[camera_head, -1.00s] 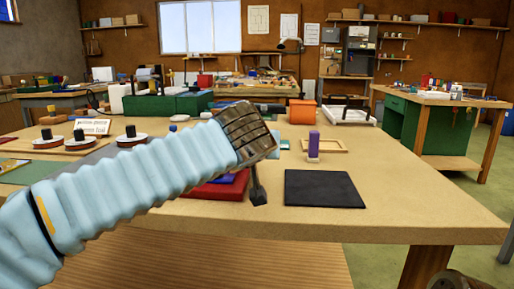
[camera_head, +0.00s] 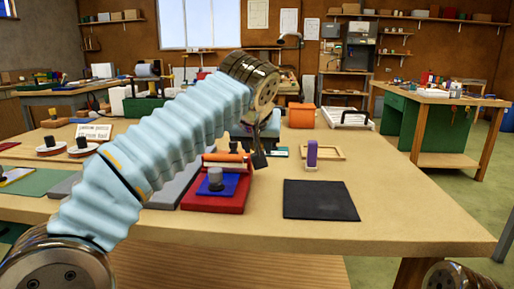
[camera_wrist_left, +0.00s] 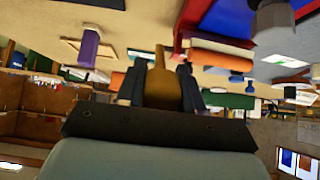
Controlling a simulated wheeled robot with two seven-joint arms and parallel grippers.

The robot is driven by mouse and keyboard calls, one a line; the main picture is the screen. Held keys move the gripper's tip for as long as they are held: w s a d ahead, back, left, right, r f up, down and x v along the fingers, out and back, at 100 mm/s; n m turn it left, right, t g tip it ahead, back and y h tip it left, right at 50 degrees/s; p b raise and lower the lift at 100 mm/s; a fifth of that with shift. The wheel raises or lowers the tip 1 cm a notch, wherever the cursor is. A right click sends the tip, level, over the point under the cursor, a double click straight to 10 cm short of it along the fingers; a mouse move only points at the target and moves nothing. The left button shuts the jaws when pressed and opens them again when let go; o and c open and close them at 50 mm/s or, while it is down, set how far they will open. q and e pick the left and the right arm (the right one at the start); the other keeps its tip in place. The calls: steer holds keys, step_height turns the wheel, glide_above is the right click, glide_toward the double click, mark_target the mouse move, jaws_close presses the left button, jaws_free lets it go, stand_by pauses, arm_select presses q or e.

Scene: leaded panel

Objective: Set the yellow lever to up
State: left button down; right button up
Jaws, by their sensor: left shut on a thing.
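My left gripper (camera_head: 259,157) hangs from the raised arm over the table, just right of the red base (camera_head: 205,204). In the left wrist view its dark fingers (camera_wrist_left: 161,82) are shut on a brownish-yellow piece (camera_wrist_left: 172,88). I cannot tell whether this piece is the yellow lever or a tool handle. No lever clearly shows in the head view, where the forearm and wrist cover part of the table. The red base bears a blue plate (camera_head: 222,190) with a grey knob (camera_head: 215,176); an orange cylinder (camera_head: 222,158) lies behind it. My right gripper is out of view.
A black mat (camera_head: 320,200) lies right of the red base. A purple block (camera_head: 312,153) stands upright near a wooden frame (camera_head: 335,152). An orange box (camera_head: 302,115) is farther back. The table's front right is clear.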

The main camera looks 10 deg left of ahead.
arm_select(q)
steer(key=shift+w+r+g, duration=0.3)
steer(key=shift+r+g, duration=0.05)
steer(key=shift+g, duration=0.15)
steer(key=c, duration=0.8)
jaws_free()
steer(key=v, duration=0.7)
steer(key=shift+s+r, duration=0.15)
